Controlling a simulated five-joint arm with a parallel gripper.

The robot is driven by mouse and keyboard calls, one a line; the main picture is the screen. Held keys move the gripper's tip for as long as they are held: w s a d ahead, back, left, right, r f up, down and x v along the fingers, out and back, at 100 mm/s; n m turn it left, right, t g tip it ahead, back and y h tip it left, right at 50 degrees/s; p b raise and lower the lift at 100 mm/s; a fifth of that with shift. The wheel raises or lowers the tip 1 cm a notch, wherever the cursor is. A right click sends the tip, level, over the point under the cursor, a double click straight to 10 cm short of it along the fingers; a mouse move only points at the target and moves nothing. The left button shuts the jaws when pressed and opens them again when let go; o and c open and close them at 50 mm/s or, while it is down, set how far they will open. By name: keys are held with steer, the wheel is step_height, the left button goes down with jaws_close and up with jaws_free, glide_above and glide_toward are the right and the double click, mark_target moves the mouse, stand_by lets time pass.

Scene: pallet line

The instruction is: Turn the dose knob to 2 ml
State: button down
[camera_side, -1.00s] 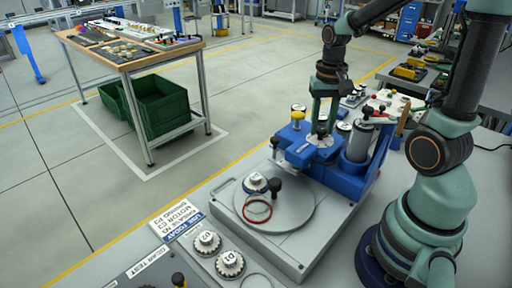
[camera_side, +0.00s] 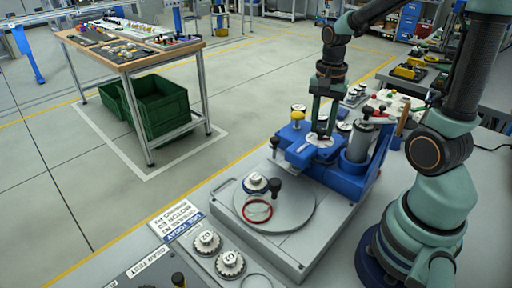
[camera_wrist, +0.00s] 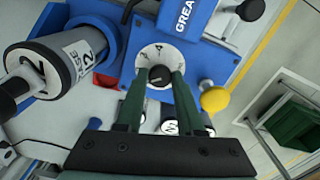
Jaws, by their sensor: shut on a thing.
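The dose knob is a small black knob (camera_wrist: 160,74) at the middle of a round white dial (camera_wrist: 157,56) with black numbers. The dial sits on a blue block. I can make out a 3 and a 4 on its upper left; my fingers cover its lower part, and I cannot tell which number the knob points to. My gripper (camera_wrist: 160,84) is shut on the knob, with one green finger on each side. In the side view my gripper (camera_side: 321,136) points straight down onto the white dial (camera_side: 320,142).
A grey grease cylinder (camera_wrist: 58,66) stands close beside the dial. A yellow ball-topped knob (camera_wrist: 215,99) is on the other side. In the side view, a grey turntable (camera_side: 293,211) with a red ring (camera_side: 257,211) lies in front of the blue unit (camera_side: 338,172).

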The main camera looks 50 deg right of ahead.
mark_target(322, 129)
steer(key=shift+m, duration=1.2)
steer(key=shift+r, duration=0.1)
steer(key=c, duration=0.5)
jaws_free()
step_height(322, 129, up, 12)
